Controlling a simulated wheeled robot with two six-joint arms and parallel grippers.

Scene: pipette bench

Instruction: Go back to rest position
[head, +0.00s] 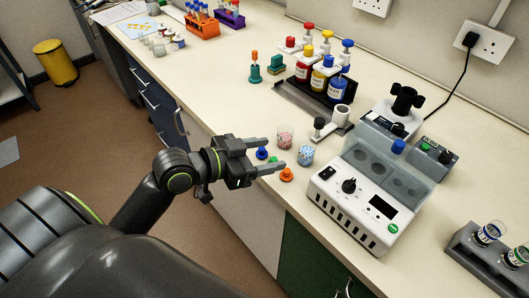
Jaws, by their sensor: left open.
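My left gripper (262,157) reaches in from the left over the bench's front edge. Its two fingers are apart and point right. Small caps show near the fingers: a blue cap (262,153), a green one partly hidden, and an orange cap (287,174). I cannot see anything held between the fingers. My right gripper is not in view.
Two small cups, one pink-speckled (285,140) and one blue-speckled (306,154), stand just past the fingertips. A white device (355,200) with a knob stands at the right. A rack of colored bottles (322,78) is behind. The bench (225,95) is bare at left-center.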

